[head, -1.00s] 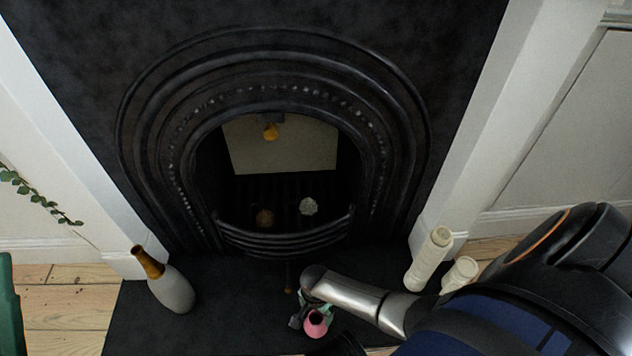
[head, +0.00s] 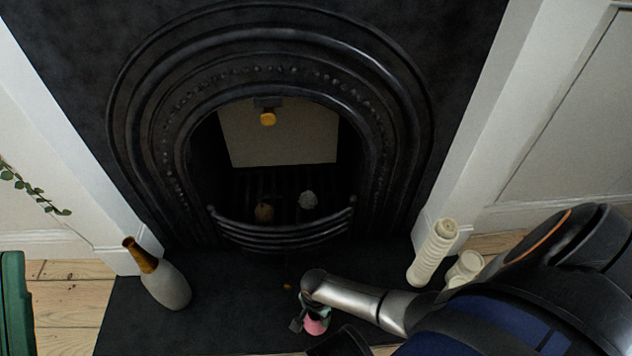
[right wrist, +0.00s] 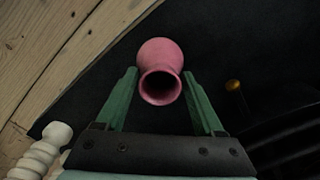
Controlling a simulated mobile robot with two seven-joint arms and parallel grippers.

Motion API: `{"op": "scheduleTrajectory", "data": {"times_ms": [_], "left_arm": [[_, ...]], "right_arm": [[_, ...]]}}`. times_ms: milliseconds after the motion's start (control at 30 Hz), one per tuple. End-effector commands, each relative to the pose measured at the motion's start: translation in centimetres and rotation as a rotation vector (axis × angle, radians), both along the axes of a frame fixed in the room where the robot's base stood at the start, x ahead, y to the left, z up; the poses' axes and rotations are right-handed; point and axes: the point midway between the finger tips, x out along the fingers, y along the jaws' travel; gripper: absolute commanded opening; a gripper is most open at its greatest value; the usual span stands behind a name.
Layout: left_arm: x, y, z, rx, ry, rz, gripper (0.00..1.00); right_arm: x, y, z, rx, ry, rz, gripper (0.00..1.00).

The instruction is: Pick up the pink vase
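The pink vase (head: 316,326) stands on the dark hearth slab, low in the middle of the head view, partly hidden by my right arm and gripper. In the right wrist view the pink vase (right wrist: 160,61) shows its round body and dark open mouth facing the camera. My right gripper (right wrist: 160,75) has its two green fingers on either side of the vase, with the tips close to its sides. A narrow gap seems to show at the right finger; contact at the left is unclear. My left gripper is not in view.
A grey bottle-shaped vase with a brown neck (head: 166,284) stands at the hearth's left. Cream ribbed pillars (head: 433,253) stand at the right, near my right arm. A fireplace (head: 281,234) is behind. A green object (head: 14,300) is at the left edge.

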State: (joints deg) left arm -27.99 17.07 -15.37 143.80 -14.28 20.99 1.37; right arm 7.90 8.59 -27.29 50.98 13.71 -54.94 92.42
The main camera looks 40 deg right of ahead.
Motion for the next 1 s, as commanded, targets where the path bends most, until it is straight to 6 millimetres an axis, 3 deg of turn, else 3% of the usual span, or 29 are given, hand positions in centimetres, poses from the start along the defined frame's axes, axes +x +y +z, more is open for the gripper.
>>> {"op": "scheduleTrajectory", "data": {"times_ms": [67, 600, 1000], "left_arm": [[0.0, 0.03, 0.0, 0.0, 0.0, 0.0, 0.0], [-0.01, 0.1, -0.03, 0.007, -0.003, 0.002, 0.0], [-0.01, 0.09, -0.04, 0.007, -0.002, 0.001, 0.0]], "right_arm": [[0.0, 0.01, 0.0, 0.0, 0.0, 0.0, 0.59], [-0.02, 0.04, 0.0, 0.001, 0.0, 0.0, 0.0], [0.03, 0.07, 0.03, 0.001, -0.001, 0.0, 0.0]]}}
